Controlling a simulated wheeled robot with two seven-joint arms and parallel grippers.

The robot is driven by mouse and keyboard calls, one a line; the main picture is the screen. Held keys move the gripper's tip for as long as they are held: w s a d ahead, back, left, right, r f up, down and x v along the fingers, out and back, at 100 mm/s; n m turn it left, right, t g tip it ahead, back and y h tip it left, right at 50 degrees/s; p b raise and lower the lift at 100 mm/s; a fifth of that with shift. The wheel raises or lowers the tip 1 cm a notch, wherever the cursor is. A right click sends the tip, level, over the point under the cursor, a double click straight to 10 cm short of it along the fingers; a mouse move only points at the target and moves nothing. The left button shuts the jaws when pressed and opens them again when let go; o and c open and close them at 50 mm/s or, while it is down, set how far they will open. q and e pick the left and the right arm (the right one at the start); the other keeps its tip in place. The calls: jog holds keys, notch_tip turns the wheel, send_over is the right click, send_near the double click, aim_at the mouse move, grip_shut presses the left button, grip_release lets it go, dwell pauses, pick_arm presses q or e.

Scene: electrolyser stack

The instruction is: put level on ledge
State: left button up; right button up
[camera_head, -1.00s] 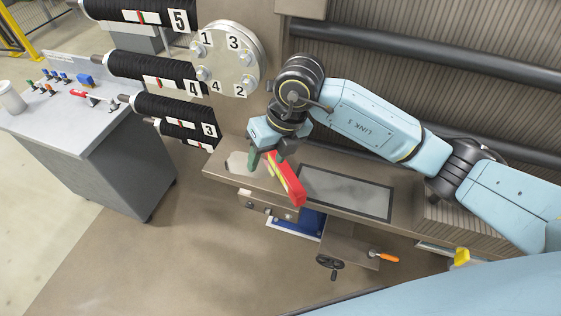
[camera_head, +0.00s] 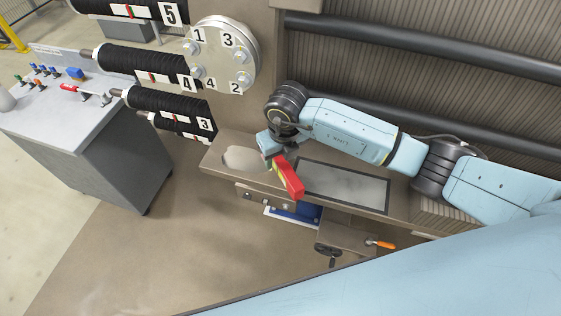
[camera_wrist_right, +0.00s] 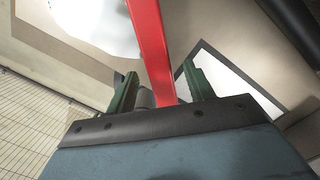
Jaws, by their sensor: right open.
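The level (camera_head: 288,178) is a red bar with a yellow patch, on or just above the tan ledge (camera_head: 226,172). It lies crosswise between a pale patch and a dark-framed panel, its near end around the ledge's front edge. My right gripper (camera_head: 269,146) is at its far end, and its fingers are mostly hidden in the head view. In the right wrist view the level (camera_wrist_right: 152,45) runs between the two green fingers of the open gripper (camera_wrist_right: 160,92). Whether a finger touches it I cannot tell. My left gripper is not in view.
A flanged disc (camera_head: 223,55) with numbered bolts and several black ribbed cylinders stand left of the ledge. A grey cabinet (camera_head: 100,150) is at the left. Below the ledge are a black handwheel (camera_head: 328,250) and an orange handle (camera_head: 381,244). Dark pipes run behind my arm.

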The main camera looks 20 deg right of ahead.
aim_at(281, 159)
jog(key=shift+w+f, duration=0.15)
jog(key=shift+f, duration=0.65)
jog(key=shift+w+f, duration=0.1)
jog(key=shift+f, duration=0.65)
jog(key=shift+c, duration=0.3)
grip_shut()
